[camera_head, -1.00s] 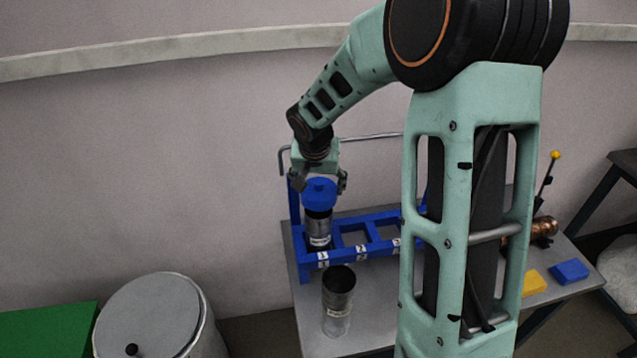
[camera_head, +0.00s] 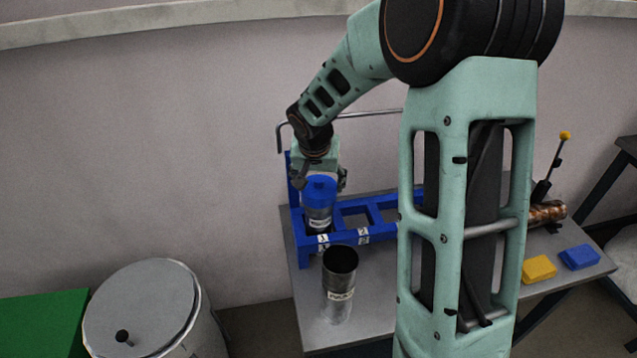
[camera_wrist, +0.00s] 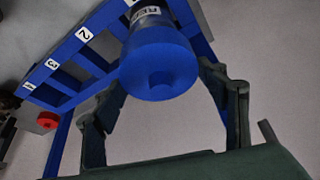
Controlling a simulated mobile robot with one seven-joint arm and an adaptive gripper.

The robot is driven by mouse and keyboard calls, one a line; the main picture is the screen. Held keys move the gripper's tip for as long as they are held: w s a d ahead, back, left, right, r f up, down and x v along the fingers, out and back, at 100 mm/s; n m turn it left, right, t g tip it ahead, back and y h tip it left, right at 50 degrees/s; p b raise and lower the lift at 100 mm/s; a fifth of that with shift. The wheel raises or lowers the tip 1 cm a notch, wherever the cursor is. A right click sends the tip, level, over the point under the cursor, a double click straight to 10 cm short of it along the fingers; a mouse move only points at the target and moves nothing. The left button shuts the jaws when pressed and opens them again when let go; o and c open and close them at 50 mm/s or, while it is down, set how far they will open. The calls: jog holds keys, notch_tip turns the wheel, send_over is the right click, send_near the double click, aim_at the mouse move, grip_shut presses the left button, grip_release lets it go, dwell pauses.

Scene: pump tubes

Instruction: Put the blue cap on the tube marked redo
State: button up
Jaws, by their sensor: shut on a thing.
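The blue cap (camera_head: 319,188) sits over the top of a metallic tube (camera_head: 319,224) standing upright in the slot numbered 1 of the blue rack (camera_head: 380,234). The tube bears a white label, too small to read surely in the head view; the wrist view shows it partly (camera_wrist: 146,13). My gripper (camera_head: 320,180) comes from above, with its fingers shut on the blue cap. In the wrist view the cap (camera_wrist: 158,72) lies between the fingers. A second, open-topped tube (camera_head: 340,285) with a white label stands on the table in front of the rack.
A grey table (camera_head: 380,310) carries the rack, a yellow block (camera_head: 539,269), a blue block (camera_head: 579,257) and a copper-coloured cylinder (camera_head: 547,212) at right. A lidded metal bin (camera_head: 145,310) and a green surface (camera_head: 40,325) lie at left. My arm hides the table's middle.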

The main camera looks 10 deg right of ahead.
dwell(0.4)
jog(key=o, duration=1)
